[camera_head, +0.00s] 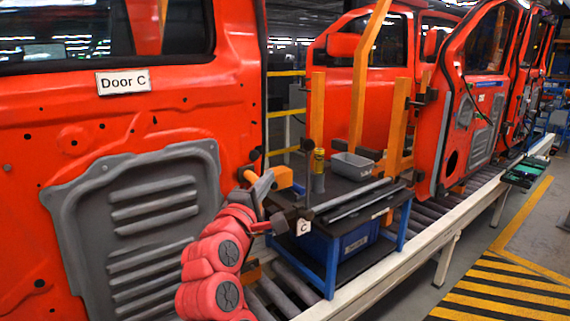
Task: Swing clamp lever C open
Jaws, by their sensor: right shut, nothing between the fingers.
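The Door C panel (165,115), red with a grey inner plate, fills the left side and carries a "Door C" label (123,81). At its right edge a dark clamp (290,213) has a white "C" tag (304,227). A short orange piece (283,177), which looks like the lever's grip, sticks out just above the clamp. My right gripper (262,184), on a red arm from below, is shut and empty right beside the orange piece. I cannot tell whether they touch. The arm hides part of the clamp area. My left gripper is out of view.
The white conveyor rail (410,261) runs back right. Striped floor (500,290) is clear.

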